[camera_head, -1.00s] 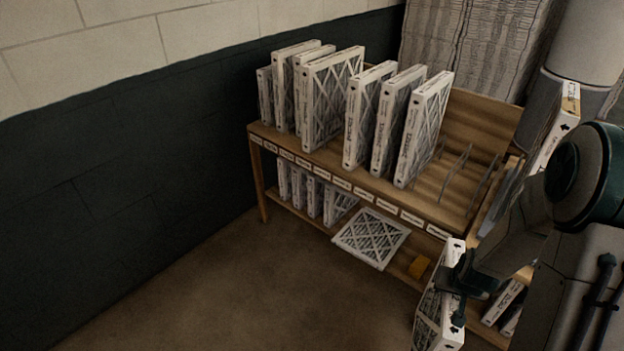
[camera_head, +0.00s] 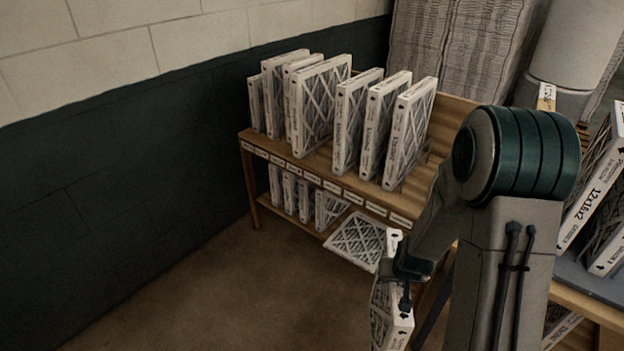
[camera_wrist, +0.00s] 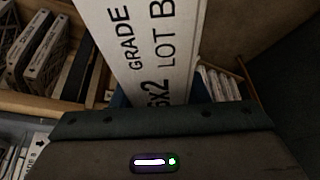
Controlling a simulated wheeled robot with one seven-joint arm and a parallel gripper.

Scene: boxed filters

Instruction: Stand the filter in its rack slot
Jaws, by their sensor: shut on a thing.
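My gripper (camera_head: 404,268) is shut on a white-framed filter (camera_head: 391,318) and holds it upright, low in front of the rack. In the wrist view the held filter's printed edge (camera_wrist: 155,45) reads "GRADE" and "LOT B" and runs up from the gripper. The wooden rack (camera_head: 325,172) stands behind it, with several filters upright on its upper shelf (camera_head: 355,125) and a row of labels along the front edge. The rack's right-hand slots are mostly hidden behind my arm in the head view.
Several filters stand on the lower shelf, and one filter (camera_head: 357,241) lies flat and juts out there. More boxed filters (camera_head: 595,205) stand on a grey surface at the right. A dark wall (camera_head: 120,190) is at the left. The floor (camera_head: 220,290) in front is clear.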

